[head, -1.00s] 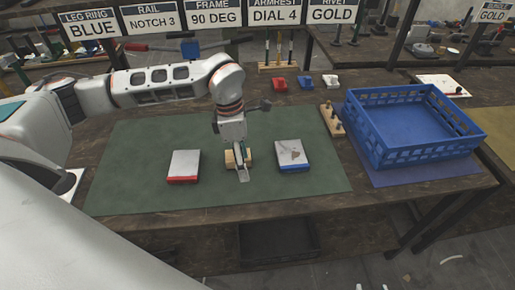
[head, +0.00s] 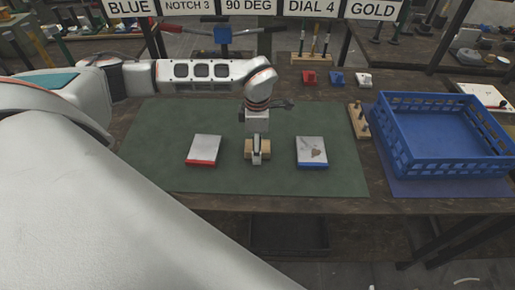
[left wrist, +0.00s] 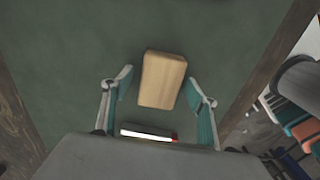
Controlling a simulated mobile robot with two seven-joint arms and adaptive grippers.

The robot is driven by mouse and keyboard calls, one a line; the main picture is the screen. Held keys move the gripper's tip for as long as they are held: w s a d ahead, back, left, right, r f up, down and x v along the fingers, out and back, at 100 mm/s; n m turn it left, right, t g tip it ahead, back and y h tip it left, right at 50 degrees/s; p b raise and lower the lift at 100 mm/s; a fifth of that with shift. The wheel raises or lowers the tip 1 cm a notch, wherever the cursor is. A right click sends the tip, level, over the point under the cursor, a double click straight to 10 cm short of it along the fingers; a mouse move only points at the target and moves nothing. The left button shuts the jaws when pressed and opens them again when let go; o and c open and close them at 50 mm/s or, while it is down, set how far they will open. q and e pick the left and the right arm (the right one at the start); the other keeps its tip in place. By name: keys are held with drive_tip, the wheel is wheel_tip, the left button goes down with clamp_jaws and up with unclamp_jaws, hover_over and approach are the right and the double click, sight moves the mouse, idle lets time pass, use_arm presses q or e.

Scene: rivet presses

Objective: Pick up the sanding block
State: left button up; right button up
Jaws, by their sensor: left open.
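The sanding block is a small tan wooden block (head: 248,149) on the green mat, between a red-edged and a blue-edged plate. In the left wrist view the block (left wrist: 163,78) lies slightly tilted between the spread fingers. My left gripper (head: 257,158) is over the block and partly hides it in the head view. The gripper (left wrist: 159,82) is open, with a gap to the block on each side. I cannot tell how high above the mat the fingertips are. My right gripper is not in view.
The red-edged plate (head: 204,149) lies left of the block and the blue-edged plate (head: 312,151) right of it. A blue crate (head: 440,163) and a wooden peg rack (head: 358,121) stand farther right. Much of the green mat (head: 160,120) is bare.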

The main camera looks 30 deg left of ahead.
use_arm(q)
drive_tip(key=shift+f, duration=0.15)
drive_tip(key=c, duration=1.2)
wheel_tip(320, 180, up, 20)
drive_tip(key=shift+r, duration=0.1)
drive_tip(key=shift+o, duration=0.6)
